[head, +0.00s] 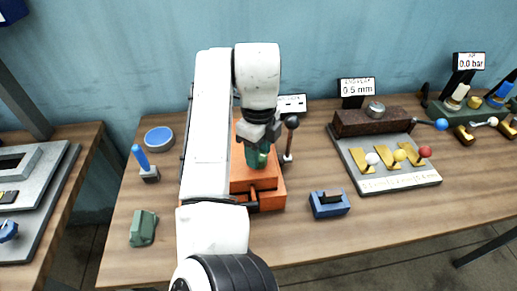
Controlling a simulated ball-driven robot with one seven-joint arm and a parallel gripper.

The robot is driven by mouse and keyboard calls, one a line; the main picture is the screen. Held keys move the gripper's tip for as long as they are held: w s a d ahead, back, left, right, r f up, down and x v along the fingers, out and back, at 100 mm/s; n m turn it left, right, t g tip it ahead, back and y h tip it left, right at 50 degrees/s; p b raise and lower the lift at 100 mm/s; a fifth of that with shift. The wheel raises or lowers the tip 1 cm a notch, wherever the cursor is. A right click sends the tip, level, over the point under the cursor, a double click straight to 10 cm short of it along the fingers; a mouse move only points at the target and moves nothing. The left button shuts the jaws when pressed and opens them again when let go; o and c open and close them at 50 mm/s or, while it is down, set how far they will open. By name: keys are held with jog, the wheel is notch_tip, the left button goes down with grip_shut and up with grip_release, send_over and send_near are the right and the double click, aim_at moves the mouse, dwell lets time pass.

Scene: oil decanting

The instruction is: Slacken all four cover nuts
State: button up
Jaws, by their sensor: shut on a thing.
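My gripper (260,141) points down over an orange block (268,199) at the middle of the table. It is shut on a dark green piece (254,157), which stands at or just above the block's top; I cannot tell whether they touch. My arm hides the block's left side. A black-knobbed lever (291,124) stands beside the block at the right. I cannot make out any of the cover nuts in this view.
A blue block (329,204) sits right of the orange one, and a green block (143,228) lies front left. A blue-handled tool (141,158) and blue round dish (159,139) stand left. A grey plate (407,181) with coloured knobs is right. The front right table is clear.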

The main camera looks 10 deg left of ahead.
jog(key=shift+r+n+p, duration=0.15)
jog(key=shift+n+p, duration=0.15)
jog(key=shift+p, duration=0.1)
jog(key=shift+r+n+p, duration=0.1)
jog(key=shift+n+p, duration=0.9)
jog(key=shift+p, duration=0.05)
jog(key=n+p, duration=0.2)
jog(key=shift+n, duration=0.3)
jog(key=n+p, duration=0.3)
jog(key=shift+n, duration=0.3)
jog(key=n+p, duration=0.3)
jog(key=shift+n, duration=0.3)
jog(key=n+p, duration=0.1)
jog(key=n, duration=0.4)
jog(key=shift+f, duration=0.2)
jog(key=n, duration=0.6)
jog(key=shift+n, duration=0.4)
